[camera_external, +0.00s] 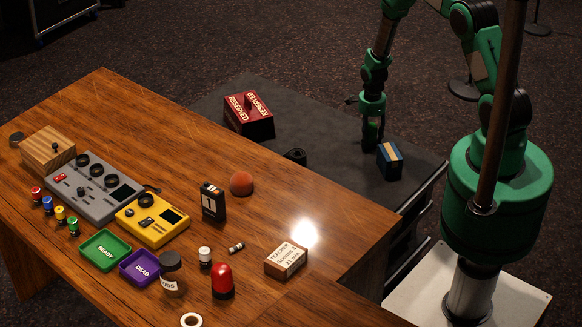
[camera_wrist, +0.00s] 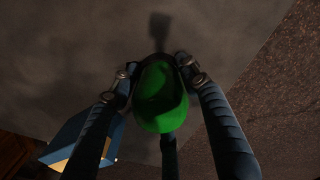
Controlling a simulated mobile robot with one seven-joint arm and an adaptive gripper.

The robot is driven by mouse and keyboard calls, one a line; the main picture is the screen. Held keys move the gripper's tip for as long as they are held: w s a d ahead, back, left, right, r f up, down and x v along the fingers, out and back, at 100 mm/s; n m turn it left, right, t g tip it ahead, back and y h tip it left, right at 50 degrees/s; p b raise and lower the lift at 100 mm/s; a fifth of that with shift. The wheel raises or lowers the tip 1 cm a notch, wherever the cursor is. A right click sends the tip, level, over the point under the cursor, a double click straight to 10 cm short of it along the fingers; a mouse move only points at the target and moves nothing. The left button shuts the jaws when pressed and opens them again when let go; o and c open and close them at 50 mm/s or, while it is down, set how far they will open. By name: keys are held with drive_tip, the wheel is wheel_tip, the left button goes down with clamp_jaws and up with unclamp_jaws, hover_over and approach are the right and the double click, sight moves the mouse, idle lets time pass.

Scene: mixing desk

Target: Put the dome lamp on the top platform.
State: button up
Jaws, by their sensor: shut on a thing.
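My gripper (camera_external: 372,138) points down above the dark grey surface beside the desk. Its fingers are closed around a smooth green rounded thing, seen in the wrist view as a green dome (camera_wrist: 160,97); it looks like a dome lamp. The fingers (camera_wrist: 155,70) partly cover its sides, and its base is hidden. A red dome lamp (camera_external: 223,279) with a dark base stands upright near the desk's front edge. The dark grey surface (camera_external: 335,137) may be the platform; I cannot tell for sure.
A blue box (camera_external: 390,161) stands close to the right of my gripper, and at the left in the wrist view (camera_wrist: 75,145). A red RESERVED sign (camera_external: 248,114) and a black roll (camera_external: 295,156) are to the left. The wooden desk (camera_external: 330,235) carries several devices, trays and small items.

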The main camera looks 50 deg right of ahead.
drive_tip(key=o, duration=1.3)
drive_tip(key=shift+f, duration=0.1)
drive_tip(key=shift+o, duration=0.2)
wheel_tip(320, 180, up, 12)
drive_tip(key=shift+r+p, duration=0.2)
drive_tip(key=shift+p, duration=0.9)
